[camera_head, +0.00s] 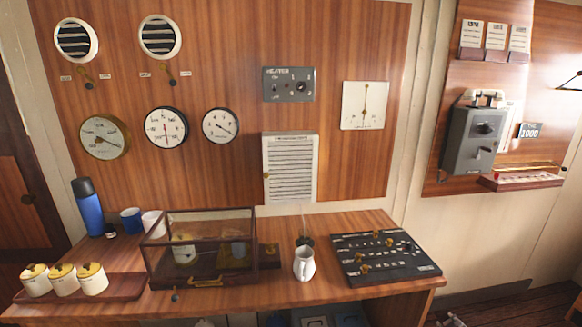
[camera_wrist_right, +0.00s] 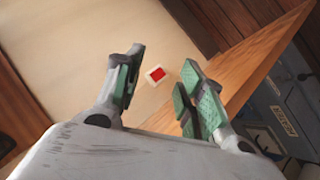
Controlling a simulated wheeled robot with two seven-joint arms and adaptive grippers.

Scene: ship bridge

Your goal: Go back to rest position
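My right gripper (camera_wrist_right: 163,82) is open in the right wrist view, its green-padded fingers apart with nothing held between them. A tip of it seems to show at the bottom edge of the head view (camera_head: 452,320), below and apart from the desk. A small part of what seems to be my left gripper (camera_head: 202,322) shows at the bottom edge of the head view, in front of the desk; most of it is cut off. The wooden desk (camera_head: 330,293) stands ahead of me.
On the desk are a canister tray (camera_head: 125,287), a blue flask (camera_head: 89,207), a glass case (camera_head: 210,222), a white jug (camera_head: 304,263) and a black control panel (camera_head: 385,257). The right wrist view shows the desk edge (camera_wrist_right: 262,75) and a red-and-white square (camera_wrist_right: 156,75) on the pale wall.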

